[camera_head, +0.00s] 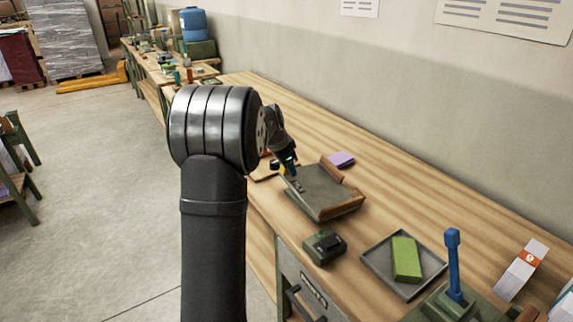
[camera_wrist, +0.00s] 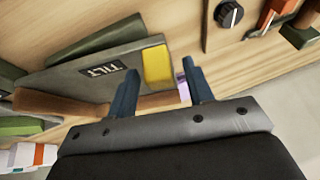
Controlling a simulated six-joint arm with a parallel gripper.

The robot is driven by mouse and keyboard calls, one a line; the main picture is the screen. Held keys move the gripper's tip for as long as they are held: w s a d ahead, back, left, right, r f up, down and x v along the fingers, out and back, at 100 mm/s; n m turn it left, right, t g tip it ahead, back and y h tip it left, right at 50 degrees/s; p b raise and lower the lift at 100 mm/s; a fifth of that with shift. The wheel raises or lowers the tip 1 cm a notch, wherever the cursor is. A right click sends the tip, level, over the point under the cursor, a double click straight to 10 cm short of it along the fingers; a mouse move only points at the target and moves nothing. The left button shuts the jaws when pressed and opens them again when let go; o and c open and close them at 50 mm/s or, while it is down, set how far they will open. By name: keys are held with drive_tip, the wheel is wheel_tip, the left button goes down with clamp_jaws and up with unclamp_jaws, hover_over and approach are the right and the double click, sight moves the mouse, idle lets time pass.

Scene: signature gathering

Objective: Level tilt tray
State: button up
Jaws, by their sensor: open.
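The tilt tray (camera_head: 318,198) is a shallow grey tray with brown wooden edges on the workbench. It looks inclined, but I cannot tell its exact angle. In the wrist view the tray (camera_wrist: 70,83) has a dark label reading TILT and a yellow pad (camera_wrist: 158,67) at one end. My gripper (camera_head: 290,172) is at the tray's far left corner in the head view. In the wrist view my gripper (camera_wrist: 158,68) is open, its two dark fingers either side of the yellow pad's near end. Nothing is visibly held. I cannot tell whether the fingers touch the tray.
A small dark green device (camera_head: 324,246) and a grey tray (camera_head: 377,278) with a green block (camera_head: 406,258) stand nearer. A blue upright handle (camera_head: 452,262) is at the right. A purple pad (camera_head: 341,159) lies behind the tilt tray. A black knob (camera_wrist: 230,14) is near my gripper.

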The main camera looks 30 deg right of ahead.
sight(280, 170)
drive_tip(key=shift+c, duration=0.5)
clamp_jaws()
drive_tip(key=shift+w+a+f+g+h, duration=0.2)
drive_tip(key=shift+a+f+g+h, duration=0.05)
drive_tip(key=shift+f, duration=0.15)
drive_tip(key=shift+w+a+f+g+h, duration=0.15)
drive_tip(key=shift+a+f+g+h, duration=0.1)
drive_tip(key=shift+f, duration=0.15)
drive_tip(key=shift+w+a+f+n+g+h, duration=0.1)
drive_tip(key=shift+w+f+n+g+h, duration=0.05)
drive_tip(key=shift+f+g+h, duration=0.2)
drive_tip(key=shift+w+a+f+n+g+h, duration=0.15)
drive_tip(key=shift+f+g+h, duration=0.1)
drive_tip(key=shift+f, duration=0.2)
drive_tip(key=shift+o, duration=0.5)
unclamp_jaws()
drive_tip(key=shift+d, duration=0.1)
drive_tip(key=shift+r, duration=0.1)
drive_tip(key=v, duration=1.7)
